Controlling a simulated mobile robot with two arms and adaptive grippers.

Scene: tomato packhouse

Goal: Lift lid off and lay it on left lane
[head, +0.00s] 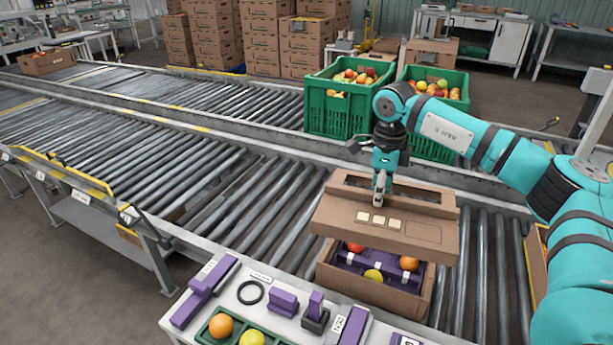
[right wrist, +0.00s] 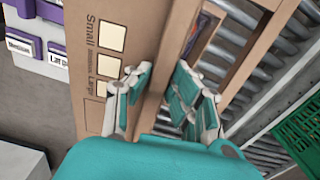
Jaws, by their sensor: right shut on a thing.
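The brown cardboard lid (head: 432,232) has pale square patches and a long slot. It hangs above the open cardboard box (head: 375,292), covering its back part in the head view. My right gripper (head: 380,196) is shut on the lid near the slot. In the right wrist view the fingers (right wrist: 160,95) close on the strip between the slot and the printed panel of the lid (right wrist: 122,40). Red, orange and yellow fruit and a purple insert (head: 350,260) show inside the box. The left lane (head: 130,150) of rollers is mostly bare. My left gripper is out of view.
Green crates (head: 325,115) of fruit stand behind the lid on the conveyor. A white table (head: 240,290) with purple blocks, a black ring and a green fruit tray is in front. A metal rail (head: 280,150) separates the front and back roller lines.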

